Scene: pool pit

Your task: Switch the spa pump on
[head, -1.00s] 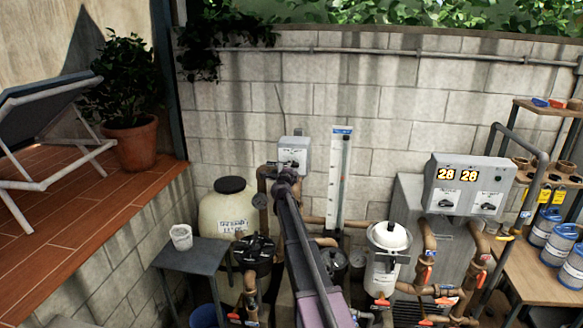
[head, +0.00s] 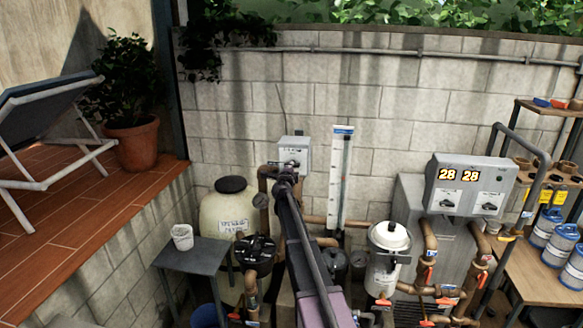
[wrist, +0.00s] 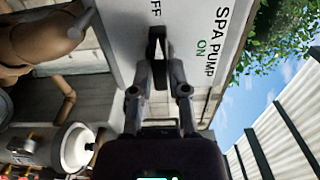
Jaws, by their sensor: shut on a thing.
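The spa pump switch box (head: 296,144) is a light grey box on the block wall, behind the end of my arm in the head view. In the wrist view its pale front panel (wrist: 190,22) carries the words "SPA PUMP", a green "ON" and a partly cut-off "FF". The black switch handle (wrist: 157,52) stands out from the panel between my fingers. My gripper (wrist: 158,75) is shut on this handle. In the head view my gripper (head: 288,168) is small and partly hides the lower box. I cannot tell exactly which mark the handle points to.
Right of the box are a white gauge board (head: 340,175), a white filter canister (head: 386,260) and a grey control box (head: 468,186) reading 28 and 28. A cream tank (head: 226,212) and small table (head: 192,256) stand left. Pipes crowd the space below.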

